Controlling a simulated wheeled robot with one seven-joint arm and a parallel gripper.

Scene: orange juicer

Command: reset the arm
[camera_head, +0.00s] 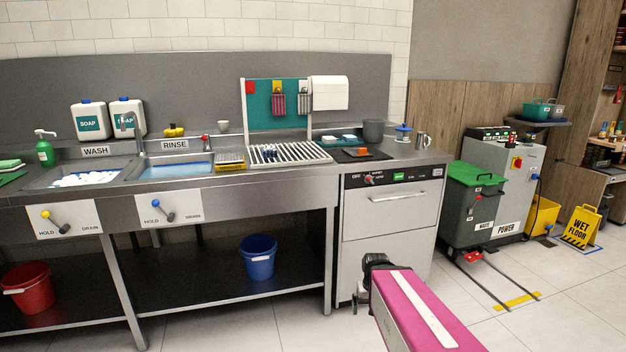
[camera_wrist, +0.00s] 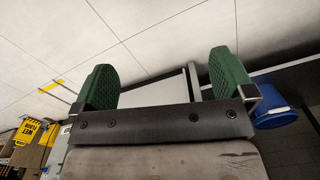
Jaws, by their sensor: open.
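My gripper (camera_wrist: 165,85) is open in the wrist view. Its two green textured fingers stand wide apart with nothing between them. Beyond the gap are pale floor tiles and a light panel edge. In the head view my arm, pink with a white stripe, reaches in from the lower right. It ends in a dark joint low in front of the dishwasher (camera_head: 385,240). The gripper's fingers are mostly hidden there, and I cannot tell their exact distance from the dishwasher.
The steel sink counter (camera_head: 250,185) runs left of the dishwasher. A blue bucket (camera_head: 258,257) and a red bucket (camera_head: 27,288) stand on its lower shelf. A green-lidded bin (camera_head: 470,205) and a yellow wet floor sign (camera_head: 581,228) stand right. Tiled floor is clear at lower right.

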